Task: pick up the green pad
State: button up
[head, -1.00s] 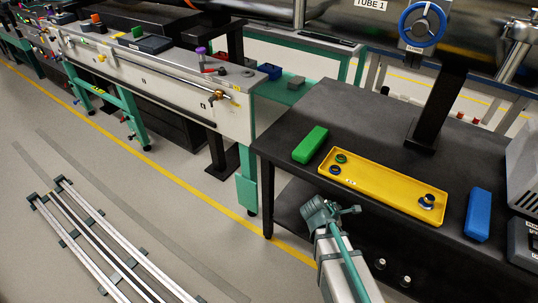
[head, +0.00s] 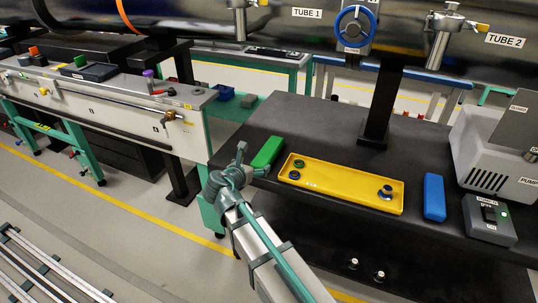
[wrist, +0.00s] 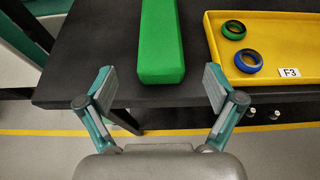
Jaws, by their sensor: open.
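The green pad (head: 268,152) is a long block lying on the black table (head: 310,115), left of the yellow tray. In the wrist view the green pad (wrist: 160,45) is upper middle, its near end close to the table's front edge. My gripper (wrist: 160,85) is open and empty, its two fingers apart on either side of the pad's line, short of its near end. In the head view my gripper (head: 240,160) is at the table's front left corner, just left of the pad.
A black post (head: 380,100) stands behind the tray.

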aim_at(261, 161)
jog(key=x, duration=0.7)
jog(key=shift+w+d+f+b, duration=0.15)
jog(key=shift+w+f+b, duration=0.1)
jog(key=shift+f+b, duration=0.1)
jog(key=shift+r, duration=0.1)
jog(key=c, duration=1.6)
